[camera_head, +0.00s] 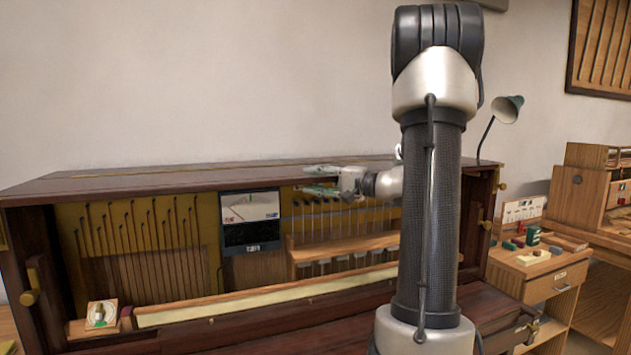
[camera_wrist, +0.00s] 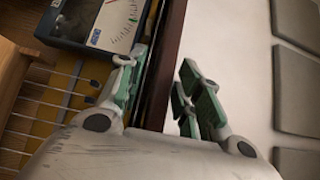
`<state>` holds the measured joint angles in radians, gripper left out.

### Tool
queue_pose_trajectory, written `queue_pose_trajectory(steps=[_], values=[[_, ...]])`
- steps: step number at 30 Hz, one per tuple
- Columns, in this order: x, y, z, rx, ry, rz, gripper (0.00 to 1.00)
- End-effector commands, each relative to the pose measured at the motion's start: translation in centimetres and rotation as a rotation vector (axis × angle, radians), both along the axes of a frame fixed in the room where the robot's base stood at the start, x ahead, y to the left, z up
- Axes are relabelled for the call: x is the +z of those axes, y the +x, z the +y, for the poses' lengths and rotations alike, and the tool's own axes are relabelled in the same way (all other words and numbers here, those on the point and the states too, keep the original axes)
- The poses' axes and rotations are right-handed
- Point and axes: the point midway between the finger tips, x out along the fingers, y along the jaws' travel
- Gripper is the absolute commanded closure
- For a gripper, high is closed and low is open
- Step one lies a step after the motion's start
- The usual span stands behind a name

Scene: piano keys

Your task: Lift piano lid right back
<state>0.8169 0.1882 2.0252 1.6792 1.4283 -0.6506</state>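The piano (camera_head: 35,245) stands against the wall with its front open on the strings and action. Its dark brown lid (camera_head: 180,176) lies flat along the top. My gripper (camera_head: 320,181) is at the lid's front edge, with one green-padded finger above and one below. In the wrist view, my gripper (camera_wrist: 165,95) is open and the dark lid edge (camera_wrist: 168,65) runs between its fingers. A pale gap shows between the edge and the right finger. The left finger is close to the edge; I cannot tell whether it touches.
A meter box (camera_head: 250,220) stands inside the piano below the lid, near my gripper. A wooden rail (camera_head: 345,248) is right of it. A lamp (camera_head: 507,109) rises behind the right end. A small tool cabinet (camera_head: 545,280) stands at the right. The wall above the lid is bare.

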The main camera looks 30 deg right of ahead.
Motion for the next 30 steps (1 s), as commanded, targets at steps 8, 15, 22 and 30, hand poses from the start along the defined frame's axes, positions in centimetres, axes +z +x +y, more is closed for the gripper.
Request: queue_pose_trajectory(steps=[8, 15, 22, 30], values=[[0.0, 0.0, 0.0, 0.000, -0.001, 0.001, 1.00], [0.3, -0.1, 0.0, 0.001, 0.000, 0.012, 1.00], [2.6, 0.0, 0.1, 0.001, 0.016, 0.093, 1.00], [7.5, 0.9, -0.1, 0.002, 0.057, 0.299, 1.00]])
